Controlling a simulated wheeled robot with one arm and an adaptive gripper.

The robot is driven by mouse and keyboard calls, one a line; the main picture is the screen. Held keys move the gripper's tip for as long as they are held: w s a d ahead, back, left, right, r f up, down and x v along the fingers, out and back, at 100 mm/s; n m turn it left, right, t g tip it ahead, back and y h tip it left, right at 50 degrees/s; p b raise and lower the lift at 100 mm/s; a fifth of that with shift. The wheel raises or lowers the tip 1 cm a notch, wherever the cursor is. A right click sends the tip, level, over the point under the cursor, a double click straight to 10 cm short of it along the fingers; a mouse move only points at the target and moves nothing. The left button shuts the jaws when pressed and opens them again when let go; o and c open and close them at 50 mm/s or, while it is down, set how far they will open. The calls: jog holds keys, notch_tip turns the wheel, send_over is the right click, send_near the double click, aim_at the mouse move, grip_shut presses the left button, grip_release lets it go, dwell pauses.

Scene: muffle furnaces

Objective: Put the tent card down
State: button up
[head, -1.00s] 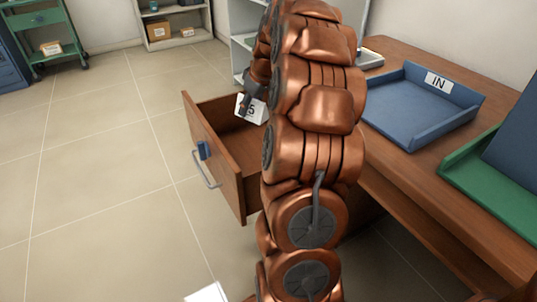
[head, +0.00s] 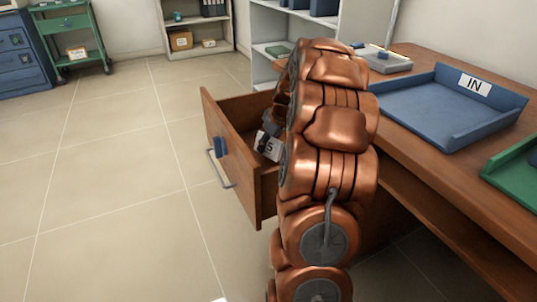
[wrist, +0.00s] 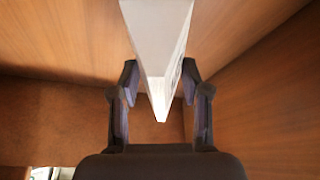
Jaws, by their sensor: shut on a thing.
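The white tent card (head: 268,146) with dark print shows beside my arm in the head view, inside the open wooden drawer (head: 214,117). In the wrist view the card (wrist: 158,40) runs between the two dark fingers of my gripper (wrist: 158,105), seen along its edge. My gripper is shut on the card. Brown wooden drawer walls surround it in the wrist view. My arm hides much of the gripper and part of the drawer in the head view. I cannot tell whether the card touches the drawer floor.
The drawer has a blue tag (head: 221,147) and a metal handle (head: 219,169) on its front. The desk (head: 425,148) to the right bears a blue IN tray (head: 430,105) and a green tray (head: 515,172). Open tiled floor (head: 110,190) lies to the left.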

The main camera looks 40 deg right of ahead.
aim_at(279, 141)
notch_tip(279, 141, down, 4)
jog(key=shift+r+b, duration=0.2)
jog(key=shift+b, duration=0.35)
jog(key=shift+r, duration=0.1)
jog(key=o, duration=1.1)
jog(key=shift+o, duration=0.2)
jog(key=p+v, duration=0.3)
jog(key=v, duration=0.9)
